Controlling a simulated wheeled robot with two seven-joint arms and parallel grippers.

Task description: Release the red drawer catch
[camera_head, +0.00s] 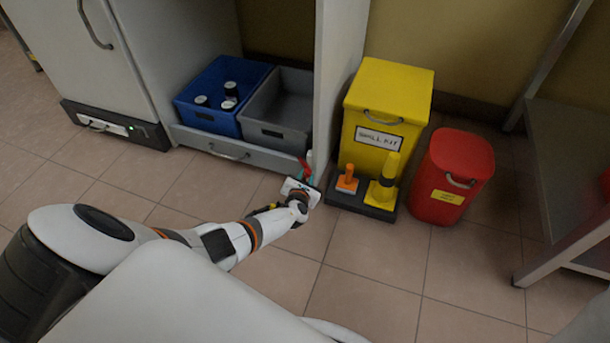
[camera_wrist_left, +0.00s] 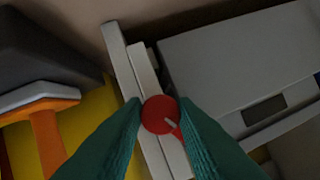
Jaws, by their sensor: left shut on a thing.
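The red drawer catch (camera_wrist_left: 159,115) is a round red knob with a small pale lever mark, on the pale edge of the drawer unit in the left wrist view. In the head view a bit of red catch (camera_head: 304,166) shows at the right end of the low drawer (camera_head: 200,141), beside the cabinet's side panel. My left gripper (camera_head: 307,172) is at that end, its teal fingers (camera_wrist_left: 163,130) on both sides of the knob and shut on it. The drawer's front has a metal handle (camera_head: 229,154). My right gripper is not in view.
A blue crate (camera_head: 190,113) with several jars and a grey crate (camera_head: 263,135) stand above the drawer. Right of the gripper are a yellow spill kit bin (camera_head: 400,90), a black tray (camera_head: 345,203) with orange and yellow items, and a red bin (camera_head: 465,155). Floor in front is clear.

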